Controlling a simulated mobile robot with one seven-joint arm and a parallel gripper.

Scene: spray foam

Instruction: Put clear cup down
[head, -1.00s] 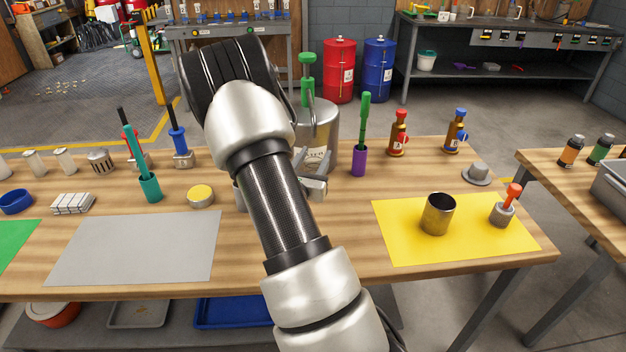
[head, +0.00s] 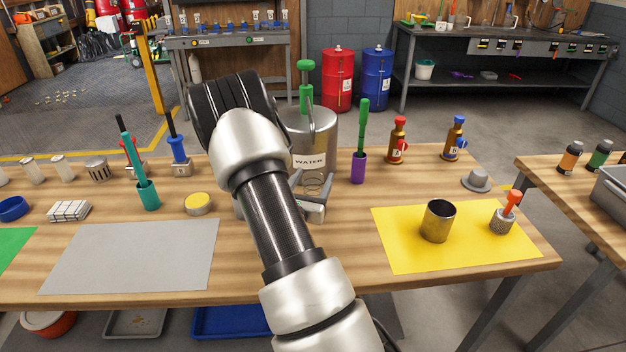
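The clear cup (head: 319,184) is a small see-through vessel with faint rings, in front of the metal water tank (head: 318,133). My gripper (head: 311,195) is at the cup, with one finger on its far left side and one on its near side. The fingers appear shut on the cup. The cup looks upright, close to the wooden table (head: 345,225); whether its base touches the wood is hard to tell. My arm hides the area left of the cup.
A purple holder (head: 358,168) with a green tool stands right of the cup. A yellow mat (head: 400,255) bears a metal cup (head: 438,222) and a red-handled tool (head: 508,212). A grey mat (head: 130,255) lies bare at left. A yellow-topped tin (head: 198,204) sits left of my arm.

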